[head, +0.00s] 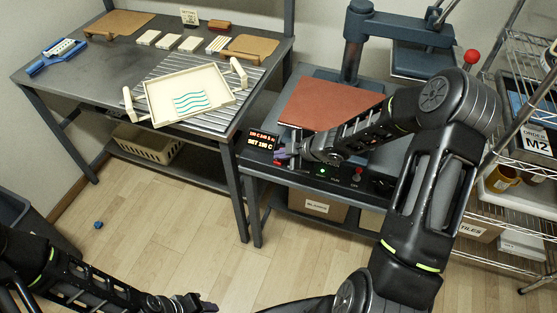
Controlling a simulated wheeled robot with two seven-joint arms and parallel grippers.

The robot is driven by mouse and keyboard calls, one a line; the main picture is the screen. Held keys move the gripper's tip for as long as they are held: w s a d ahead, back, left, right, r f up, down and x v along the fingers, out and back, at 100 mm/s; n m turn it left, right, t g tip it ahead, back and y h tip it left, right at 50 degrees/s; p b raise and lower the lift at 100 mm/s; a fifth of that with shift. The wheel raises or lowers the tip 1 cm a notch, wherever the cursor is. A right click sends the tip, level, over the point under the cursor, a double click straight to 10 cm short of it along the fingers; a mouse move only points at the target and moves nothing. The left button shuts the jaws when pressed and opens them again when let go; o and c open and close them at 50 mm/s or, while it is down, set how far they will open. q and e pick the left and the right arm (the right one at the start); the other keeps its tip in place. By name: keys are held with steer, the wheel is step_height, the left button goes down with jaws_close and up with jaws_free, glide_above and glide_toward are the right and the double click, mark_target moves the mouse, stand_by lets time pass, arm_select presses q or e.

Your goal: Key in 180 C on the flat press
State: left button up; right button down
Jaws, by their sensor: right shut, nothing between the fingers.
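The flat press stands at the right, with a reddish-brown pad (330,105) on its bed and its dark blue upper plate (420,62) swung to the back right. A small black display (263,138) at its front left corner shows orange text over a white line that looks like "SET 180 C"; the orange line is too small to read surely. My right gripper (281,154) is shut and empty, its tips just right of and below the display. Whether it touches a key I cannot tell. My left gripper (207,305) is low over the floor, away from the press; its fingers are unclear.
The left table holds a cream tray (190,95) with wavy teal lines, tiles and brown boards. A wire shelf (520,110) stands at the right. A blue object (98,225) lies on the floor.

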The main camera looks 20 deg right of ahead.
mark_target(281, 162)
steer(key=shift+f+b, duration=0.3)
steer(key=shift+f, duration=0.15)
stand_by(0.3)
steer(key=shift+r, duration=0.15)
steer(key=shift+r+p, duration=0.75)
steer(key=shift+p, duration=0.2)
step_height(281, 162, up, 5)
steer(key=p, duration=0.5)
stand_by(1.6)
